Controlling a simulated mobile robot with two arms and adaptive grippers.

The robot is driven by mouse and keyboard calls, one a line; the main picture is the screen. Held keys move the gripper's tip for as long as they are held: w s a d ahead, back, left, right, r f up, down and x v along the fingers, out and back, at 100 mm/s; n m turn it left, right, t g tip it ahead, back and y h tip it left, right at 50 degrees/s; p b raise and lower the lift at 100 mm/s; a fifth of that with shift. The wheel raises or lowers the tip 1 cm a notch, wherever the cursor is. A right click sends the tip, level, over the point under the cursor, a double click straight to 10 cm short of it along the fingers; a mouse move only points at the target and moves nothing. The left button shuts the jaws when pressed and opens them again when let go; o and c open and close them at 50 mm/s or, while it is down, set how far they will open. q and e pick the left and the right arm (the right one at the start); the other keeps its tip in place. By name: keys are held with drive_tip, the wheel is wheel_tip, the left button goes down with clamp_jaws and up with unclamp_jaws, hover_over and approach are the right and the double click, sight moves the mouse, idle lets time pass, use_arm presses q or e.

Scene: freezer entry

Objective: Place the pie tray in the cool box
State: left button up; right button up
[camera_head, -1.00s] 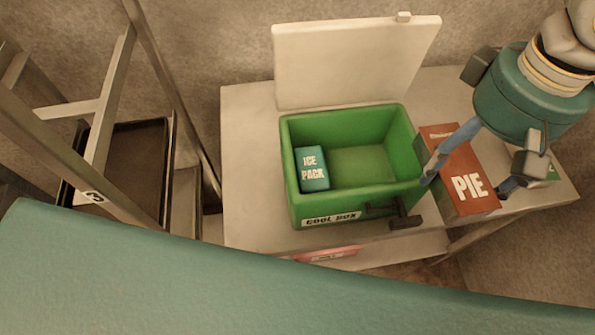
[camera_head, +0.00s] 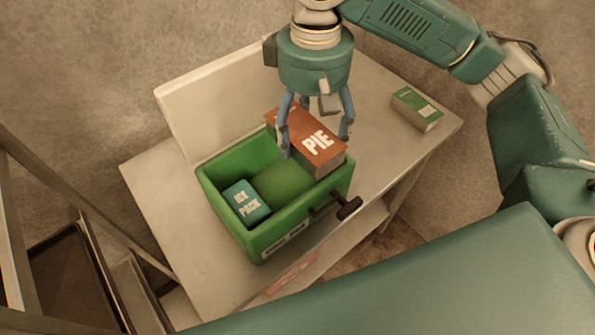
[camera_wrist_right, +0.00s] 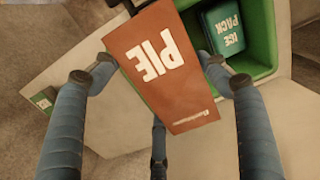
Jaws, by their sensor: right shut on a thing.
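The pie tray is a brown-red box (camera_head: 290,122) lettered PIE. My right gripper (camera_head: 315,138) is shut on it, with fingers along its sides. The pie tray is over the right end of the open green cool box (camera_head: 298,220), overlapping its far and right rim in the head view. I cannot tell its exact height above the rim. In the right wrist view the pie tray (camera_wrist_right: 165,70) lies between the fingers and covers part of the cool box (camera_wrist_right: 262,40). My left gripper is not in view.
A teal ice pack (camera_head: 246,202) sits at the left of the cool box, leaving free floor beside it. The raised white lid (camera_head: 205,100) stands behind. A dark handle or latch (camera_head: 347,208) juts from the front. A small green box (camera_head: 416,108) lies right on the table (camera_head: 150,190).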

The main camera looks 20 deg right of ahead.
sight(297, 115)
drive_tip(key=w, duration=0.1)
drive_tip(key=w+a, duration=0.1)
drive_tip(key=w, duration=0.1)
drive_tip(key=shift+w+a+r, duration=0.1)
drive_tip(key=shift+w+a, duration=0.1)
drive_tip(key=f, duration=0.6)
drive_tip(key=f+p, duration=0.1)
drive_tip(key=f, duration=0.6)
drive_tip(key=shift+s+d+f+p, duration=0.15)
drive_tip(key=shift+d+p, duration=0.05)
drive_tip(key=shift+p, duration=0.1)
drive_tip(key=shift+f+p, duration=0.3)
drive_tip(key=shift+f, duration=2.15)
drive_tip(key=shift+f, duration=0.15)
drive_tip(key=o, duration=1.5)
drive_tip(key=shift+c, duration=0.2)
drive_tip(key=shift+r, duration=0.25)
wheel_tip(297, 115, up, 12)
drive_tip(key=b, duration=0.2)
